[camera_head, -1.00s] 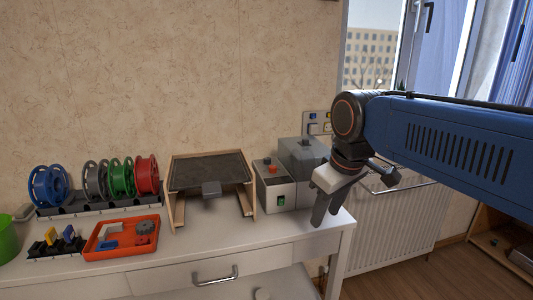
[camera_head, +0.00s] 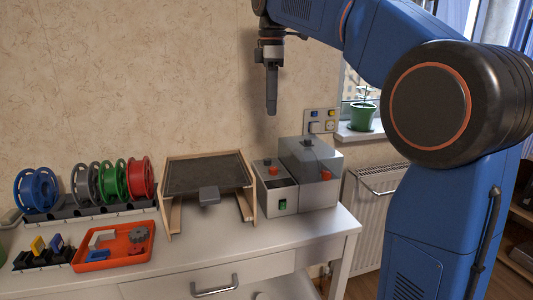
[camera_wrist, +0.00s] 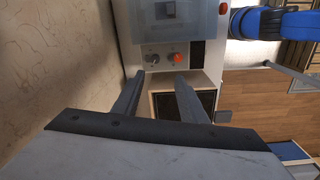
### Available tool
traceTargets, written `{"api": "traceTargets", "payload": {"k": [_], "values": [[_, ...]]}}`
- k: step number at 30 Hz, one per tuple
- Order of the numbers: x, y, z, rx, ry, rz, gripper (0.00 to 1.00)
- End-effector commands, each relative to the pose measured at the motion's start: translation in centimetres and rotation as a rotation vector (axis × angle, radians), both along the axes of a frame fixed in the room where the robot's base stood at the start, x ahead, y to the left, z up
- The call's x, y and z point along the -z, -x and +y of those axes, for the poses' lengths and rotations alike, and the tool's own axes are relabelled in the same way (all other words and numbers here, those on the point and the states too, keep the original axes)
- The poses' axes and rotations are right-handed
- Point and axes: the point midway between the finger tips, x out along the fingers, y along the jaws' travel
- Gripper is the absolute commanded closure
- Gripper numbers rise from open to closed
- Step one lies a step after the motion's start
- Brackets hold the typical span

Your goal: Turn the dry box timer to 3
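Two grey boxes stand side by side at the table's right end. The left box (camera_head: 277,190) has a grey knob (camera_wrist: 152,57), a red-orange knob (camera_wrist: 174,58) and a green switch (camera_head: 282,204). The right box (camera_head: 318,190) has a translucent lid (camera_wrist: 165,25) and a red knob (camera_head: 326,175) on its front. Which knob is the timer, and its setting, I cannot tell; no numbers are readable. My gripper (camera_head: 271,113) hangs fingers-down above the boxes, touching nothing. In the wrist view its two fingers (camera_wrist: 160,78) are apart and empty, below the left box's knobs in the picture.
A dark-topped wooden stand (camera_head: 207,174) is left of the boxes. Spools (camera_head: 110,180), an orange tray (camera_head: 112,262) and small coloured blocks are further left. A wall panel with switches (camera_head: 321,121) and a green plant pot (camera_head: 363,115) are behind right.

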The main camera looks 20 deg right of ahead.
Motion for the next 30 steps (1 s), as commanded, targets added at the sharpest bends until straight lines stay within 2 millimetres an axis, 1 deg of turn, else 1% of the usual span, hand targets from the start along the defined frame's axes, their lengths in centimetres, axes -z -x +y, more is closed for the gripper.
{"api": "traceTargets", "payload": {"k": [1,5,8,11,14,30], "values": [[-0.3,-0.7,0.2,-0.024,0.002,0.005,0.61],[-0.6,-1.3,0.5,-0.061,0.004,0.016,0.61],[-0.3,-1.4,0.5,-0.068,0.004,0.019,0.61],[0.7,-1.4,0.5,-0.068,0.004,0.020,0.61],[2.2,-1.4,0.5,-0.067,0.004,0.020,0.61],[11.8,-1.6,0.5,-0.064,0.004,0.021,0.61]]}}
